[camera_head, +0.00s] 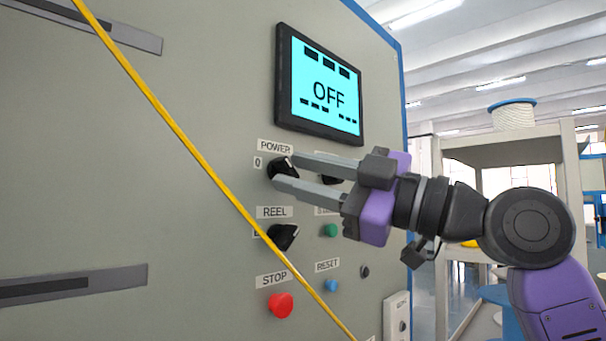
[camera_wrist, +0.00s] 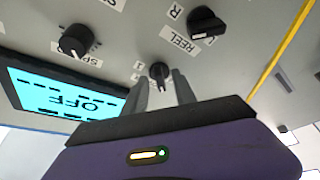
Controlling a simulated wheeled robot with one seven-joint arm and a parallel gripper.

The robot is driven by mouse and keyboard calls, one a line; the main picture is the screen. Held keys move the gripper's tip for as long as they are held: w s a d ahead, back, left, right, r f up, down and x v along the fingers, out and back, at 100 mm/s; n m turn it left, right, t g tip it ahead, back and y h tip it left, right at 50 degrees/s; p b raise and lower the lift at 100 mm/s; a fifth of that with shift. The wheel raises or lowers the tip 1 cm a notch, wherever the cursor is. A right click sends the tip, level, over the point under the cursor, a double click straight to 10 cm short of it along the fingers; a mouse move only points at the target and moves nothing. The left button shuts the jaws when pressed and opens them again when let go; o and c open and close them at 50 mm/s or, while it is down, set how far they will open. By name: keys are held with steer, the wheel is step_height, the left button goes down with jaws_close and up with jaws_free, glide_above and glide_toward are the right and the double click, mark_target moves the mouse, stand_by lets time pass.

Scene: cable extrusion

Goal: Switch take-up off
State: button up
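A grey panel carries a black POWER knob (camera_head: 283,168) with a "0" label at its left. A screen (camera_head: 322,88) above it reads OFF on cyan. My gripper (camera_head: 284,170) is at the POWER knob, its two grey fingers apart, one above and one below the knob. In the wrist view, which is upside down, the knob (camera_wrist: 160,71) shows between the open fingertips, with a gap beside it; I cannot tell whether either finger touches it.
Below are the black REEL knob (camera_head: 283,237), red STOP button (camera_head: 281,305), green button (camera_head: 330,230) and blue RESET button (camera_head: 331,285). A yellow cable (camera_head: 175,125) runs diagonally before the panel. The SPEED knob (camera_wrist: 76,40) sits near the screen.

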steer(key=v, duration=0.8)
steer(key=shift+a, duration=0.1)
stand_by(0.5)
